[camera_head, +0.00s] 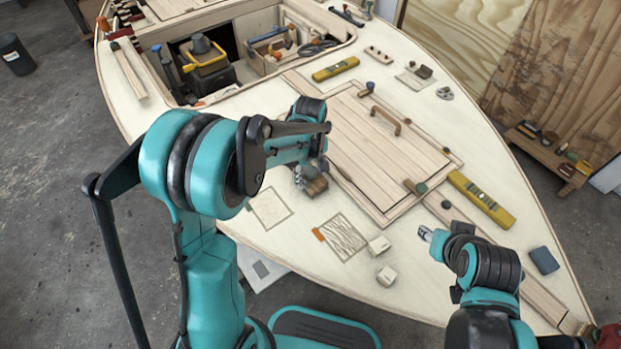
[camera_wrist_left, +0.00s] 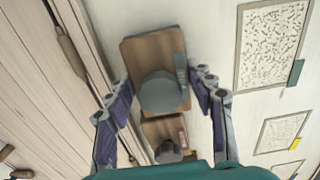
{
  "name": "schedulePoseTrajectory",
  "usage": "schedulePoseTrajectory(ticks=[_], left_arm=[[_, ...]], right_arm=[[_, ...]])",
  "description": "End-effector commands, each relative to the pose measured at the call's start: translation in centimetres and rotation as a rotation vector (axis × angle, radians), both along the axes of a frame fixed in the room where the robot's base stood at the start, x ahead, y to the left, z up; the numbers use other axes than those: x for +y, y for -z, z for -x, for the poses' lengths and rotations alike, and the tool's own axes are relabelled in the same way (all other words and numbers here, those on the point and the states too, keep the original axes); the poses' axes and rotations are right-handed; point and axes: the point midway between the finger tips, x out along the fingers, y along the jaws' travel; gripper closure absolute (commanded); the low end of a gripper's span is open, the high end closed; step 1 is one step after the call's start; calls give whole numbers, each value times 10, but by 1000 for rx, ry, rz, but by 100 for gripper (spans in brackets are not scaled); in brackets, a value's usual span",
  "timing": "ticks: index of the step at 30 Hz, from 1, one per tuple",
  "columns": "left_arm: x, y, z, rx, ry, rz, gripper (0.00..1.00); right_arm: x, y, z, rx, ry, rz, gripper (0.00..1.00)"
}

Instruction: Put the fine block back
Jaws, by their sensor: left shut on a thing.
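A brown wooden block with a round grey knob and a teal strip shows in the left wrist view (camera_wrist_left: 150,52). My left gripper (camera_wrist_left: 162,95) is shut on it by the knob. In the head view the block (camera_head: 316,187) is beneath my left gripper (camera_head: 312,172), beside the hatch. I cannot tell if it touches the deck. A second brown block with a grey knob (camera_wrist_left: 160,128) lies near it in the wrist view, hidden by my arm in the head view. An outlined patch with a teal tag (camera_wrist_left: 270,45) is to the right. My right gripper (camera_head: 428,234) is over the deck.
The slatted hatch (camera_head: 375,140) with a wooden handle lies beside the left gripper. A scribbled patch (camera_head: 345,237) with an orange tag and a small cream block (camera_head: 379,245) lie towards the near edge.

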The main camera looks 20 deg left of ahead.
Motion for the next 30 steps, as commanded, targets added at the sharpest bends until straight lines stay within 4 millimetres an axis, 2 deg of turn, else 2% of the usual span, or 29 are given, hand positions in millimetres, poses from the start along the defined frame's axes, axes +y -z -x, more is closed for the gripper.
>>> schedulePoseTrajectory(ticks=[1, 11, 12, 14, 25, 30], left_arm=[[0, 5, 0, 0, 0, 0, 78], [0, 6, 0, 0, 0, 0, 78], [0, 6, 0, 0, 0, 0, 41], [0, 6, 0, 0, 0, 0, 26], [0, 2, 0, 0, 0, 0, 26], [0, -23, 0, 0, 0, 0, 26]], right_arm=[[0, 3, 0, 0, 0, 0, 60], [0, 4, 0, 0, 0, 0, 60], [0, 4, 0, 0, 0, 0, 60], [0, 4, 0, 0, 0, 0, 60], [0, 0, 0, 0, 0, 0, 60], [0, -11, 0, 0, 0, 0, 60]])
